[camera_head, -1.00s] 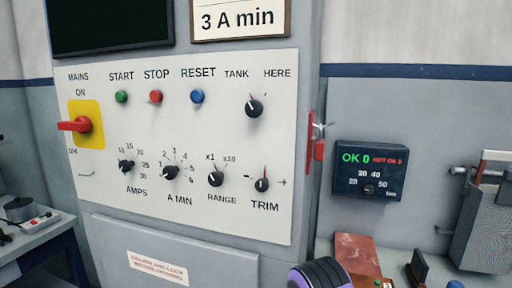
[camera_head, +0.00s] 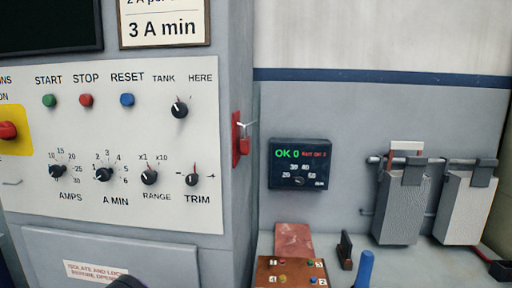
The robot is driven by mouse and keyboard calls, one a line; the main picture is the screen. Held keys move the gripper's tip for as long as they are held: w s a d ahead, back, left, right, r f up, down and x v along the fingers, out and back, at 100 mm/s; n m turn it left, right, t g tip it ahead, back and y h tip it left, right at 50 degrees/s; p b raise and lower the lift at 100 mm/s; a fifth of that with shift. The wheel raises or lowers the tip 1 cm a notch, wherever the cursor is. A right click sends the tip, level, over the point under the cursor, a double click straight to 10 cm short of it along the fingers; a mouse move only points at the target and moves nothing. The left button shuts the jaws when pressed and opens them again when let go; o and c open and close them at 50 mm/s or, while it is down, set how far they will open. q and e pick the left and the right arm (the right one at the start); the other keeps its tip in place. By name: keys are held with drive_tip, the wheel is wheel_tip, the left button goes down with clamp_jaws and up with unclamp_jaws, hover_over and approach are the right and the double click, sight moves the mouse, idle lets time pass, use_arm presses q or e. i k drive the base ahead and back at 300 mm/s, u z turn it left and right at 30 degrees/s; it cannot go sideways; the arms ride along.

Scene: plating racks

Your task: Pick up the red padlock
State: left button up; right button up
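The red padlock (camera_head: 244,146) hangs on the right side of the grey control cabinet, against a narrow red plate (camera_head: 235,140). A thin pale hook or shackle shows at its top. The padlock is small in the picture, so its finer shape is hard to tell. Neither of my grippers is in the head view. A dark rounded piece at the bottom edge may be part of my arm.
The cabinet's white panel (camera_head: 110,205) carries knobs and buttons. Right of the padlock is a dark display box (camera_head: 298,182). Below it are a reddish slab (camera_head: 294,240), a brown button board (camera_head: 270,264) and an upright blue object (camera_head: 364,270). Two grey plates (camera_head: 402,210) hang from a rail.

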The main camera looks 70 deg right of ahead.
sight(245, 141)
drive_tip(key=k, duration=0.45)
drive_tip(key=z, duration=0.8)
